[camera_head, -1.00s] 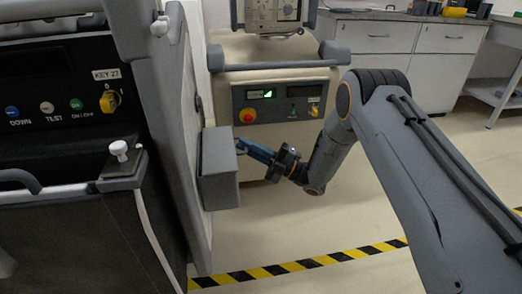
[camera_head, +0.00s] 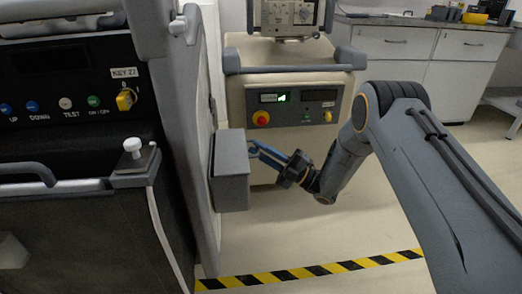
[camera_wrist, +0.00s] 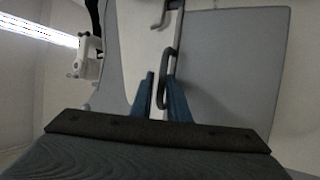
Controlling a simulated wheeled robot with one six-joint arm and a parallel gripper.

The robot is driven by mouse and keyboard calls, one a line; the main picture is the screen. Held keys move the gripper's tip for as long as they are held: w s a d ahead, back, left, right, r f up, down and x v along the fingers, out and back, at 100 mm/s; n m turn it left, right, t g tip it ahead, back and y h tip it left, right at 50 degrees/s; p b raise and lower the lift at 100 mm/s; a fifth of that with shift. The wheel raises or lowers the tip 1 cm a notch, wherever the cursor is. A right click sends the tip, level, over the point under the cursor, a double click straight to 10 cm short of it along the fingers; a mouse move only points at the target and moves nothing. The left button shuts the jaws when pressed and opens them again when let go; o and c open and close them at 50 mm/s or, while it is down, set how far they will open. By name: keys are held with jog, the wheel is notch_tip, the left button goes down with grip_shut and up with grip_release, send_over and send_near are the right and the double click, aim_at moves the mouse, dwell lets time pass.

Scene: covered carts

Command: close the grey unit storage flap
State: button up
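A grey box-like unit (camera_head: 232,172) is fixed to the side of the cart at left; I cannot tell for sure which face of it is the flap. My gripper (camera_head: 254,150), with blue fingers, is at the box's right upper edge in the head view. In the wrist view my gripper (camera_wrist: 160,92) has its two fingers apart, with a dark looped bar (camera_wrist: 164,75) showing between them. I cannot tell whether they touch it. A large flat grey panel (camera_wrist: 235,60) lies right of and behind the fingers.
The left cart (camera_head: 90,235) has a control panel with a yellow key switch (camera_head: 125,100). A second, beige cart (camera_head: 290,145) stands behind my gripper. White cabinets (camera_head: 400,70) stand at the back. Floor is clear around the yellow-black tape (camera_head: 310,270).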

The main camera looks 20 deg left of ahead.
jog(key=shift+s+a+f, duration=0.2)
jog(key=shift+s+a, duration=0.05)
jog(key=p+v, duration=0.1)
jog(key=v, duration=0.7)
jog(key=shift+w+d+r, duration=0.15)
jog(key=shift+w+r, duration=0.05)
jog(key=shift+w, duration=0.05)
